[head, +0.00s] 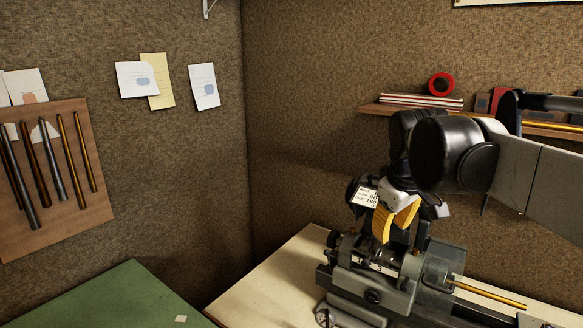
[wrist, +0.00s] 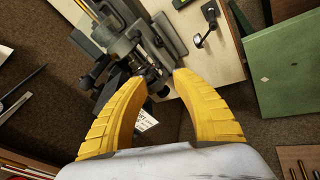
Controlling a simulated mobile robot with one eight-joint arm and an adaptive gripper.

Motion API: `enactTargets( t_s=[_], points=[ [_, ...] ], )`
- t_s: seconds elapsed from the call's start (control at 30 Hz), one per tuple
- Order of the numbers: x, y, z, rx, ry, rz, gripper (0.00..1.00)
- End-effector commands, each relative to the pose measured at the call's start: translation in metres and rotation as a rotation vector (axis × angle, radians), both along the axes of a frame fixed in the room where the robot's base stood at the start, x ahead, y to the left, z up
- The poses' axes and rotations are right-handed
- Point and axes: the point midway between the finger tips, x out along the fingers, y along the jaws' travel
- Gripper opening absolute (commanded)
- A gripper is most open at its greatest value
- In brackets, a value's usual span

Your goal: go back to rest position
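My gripper (head: 397,222) has yellow ribbed fingers and hangs above a grey lathe-like machine (head: 378,279) at the right of the head view. In the wrist view my gripper (wrist: 160,80) shows its two yellow fingers spread apart with nothing between them. The machine (wrist: 140,45) appears beyond the fingertips at the top. A gap shows between the fingertips and the machine in the wrist view, but exact clearance is hard to tell.
The machine stands on a pale bench (head: 262,294) with a brass rod (head: 490,294) at its right. A shelf (head: 375,109) with books is behind my arm. A green table (head: 120,300) is at lower left. A wall board (head: 90,215) holds several rods.

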Motion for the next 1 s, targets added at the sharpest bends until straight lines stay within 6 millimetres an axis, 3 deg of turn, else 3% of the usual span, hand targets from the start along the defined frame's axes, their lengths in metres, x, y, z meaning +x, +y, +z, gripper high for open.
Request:
enactTargets(
  t_s=[0.03, 0.2, 0.3, 0.43, 0.5, 0.6, 1.0],
  points=[
    [-0.027, 0.003, -0.045, 0.033, -0.025, -0.043, 0.32],
    [-0.107, 0.013, -0.152, 0.166, -0.113, -0.21, 0.32],
    [-0.146, 0.018, -0.212, 0.24, -0.154, -0.295, 0.32],
    [-0.178, 0.023, -0.268, 0.314, -0.191, -0.374, 0.32],
    [-0.189, 0.024, -0.286, 0.338, -0.203, -0.401, 0.32],
    [-0.196, 0.025, -0.298, 0.356, -0.211, -0.42, 0.32],
    [-0.197, 0.025, -0.297, 0.36, -0.212, -0.425, 0.32]
  ],
)
